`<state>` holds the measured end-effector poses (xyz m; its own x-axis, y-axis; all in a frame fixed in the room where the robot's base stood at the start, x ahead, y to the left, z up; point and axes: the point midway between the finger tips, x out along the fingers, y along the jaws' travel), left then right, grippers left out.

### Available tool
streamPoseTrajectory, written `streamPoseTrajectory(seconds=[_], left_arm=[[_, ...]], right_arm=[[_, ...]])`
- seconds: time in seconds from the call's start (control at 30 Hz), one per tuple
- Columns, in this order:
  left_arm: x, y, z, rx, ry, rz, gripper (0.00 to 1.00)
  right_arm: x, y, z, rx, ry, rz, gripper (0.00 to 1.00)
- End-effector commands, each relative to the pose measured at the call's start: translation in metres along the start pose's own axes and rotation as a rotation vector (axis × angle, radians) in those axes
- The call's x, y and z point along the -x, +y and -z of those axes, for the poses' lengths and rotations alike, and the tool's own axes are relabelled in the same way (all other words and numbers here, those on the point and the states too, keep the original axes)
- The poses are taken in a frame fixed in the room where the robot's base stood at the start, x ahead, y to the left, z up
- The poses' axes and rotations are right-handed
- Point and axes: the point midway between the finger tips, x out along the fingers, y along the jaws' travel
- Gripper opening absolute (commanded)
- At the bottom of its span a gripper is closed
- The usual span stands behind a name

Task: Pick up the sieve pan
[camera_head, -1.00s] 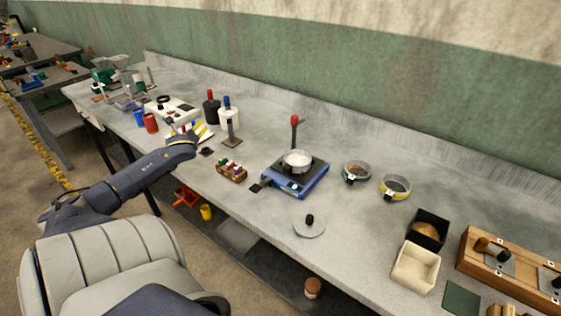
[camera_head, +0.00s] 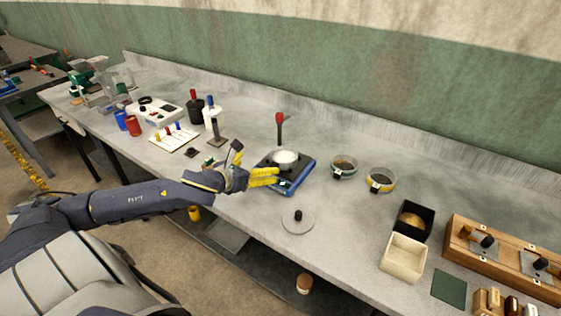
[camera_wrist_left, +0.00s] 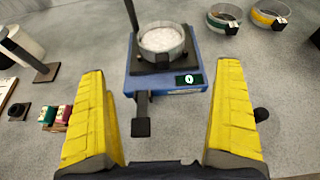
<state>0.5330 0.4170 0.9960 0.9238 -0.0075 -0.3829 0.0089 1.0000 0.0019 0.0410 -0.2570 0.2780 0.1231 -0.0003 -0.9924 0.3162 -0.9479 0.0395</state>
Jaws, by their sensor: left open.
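A round metal pan (camera_head: 286,160) with pale contents sits on a blue device with a dark top (camera_head: 303,181). In the left wrist view the same pan (camera_wrist_left: 163,40) is ahead, with a dark tab on its near side. Two more shallow round pans stand to the right: one with a green band (camera_head: 343,168) and one with a yellow band (camera_head: 381,180). I cannot tell which is the sieve pan. My left gripper (camera_head: 275,177) is open and empty, at the left front of the blue device, apart from the pan. My right gripper is not in view.
A red-topped post (camera_head: 279,128) rises behind the pan. A grey disc with a black knob (camera_head: 298,220) lies in front. A black box (camera_head: 412,220), a cream tray (camera_head: 405,257) and a wooden block (camera_head: 505,258) stand right. Bare bench lies between.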

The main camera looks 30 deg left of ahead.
Motion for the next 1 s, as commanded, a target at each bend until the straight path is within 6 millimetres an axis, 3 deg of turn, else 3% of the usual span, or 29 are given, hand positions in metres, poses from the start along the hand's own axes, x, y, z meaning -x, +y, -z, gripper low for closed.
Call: streamPoseTrajectory(seconds=[0.6, 1.0], left_arm=[[-0.093, 0.0, -0.001, 0.005, -0.001, -0.002, 1.0], [-0.113, -0.001, 0.0, 0.006, 0.0, -0.001, 1.0]], right_arm=[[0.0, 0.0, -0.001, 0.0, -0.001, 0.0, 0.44], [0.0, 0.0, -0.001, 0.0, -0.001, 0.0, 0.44]])
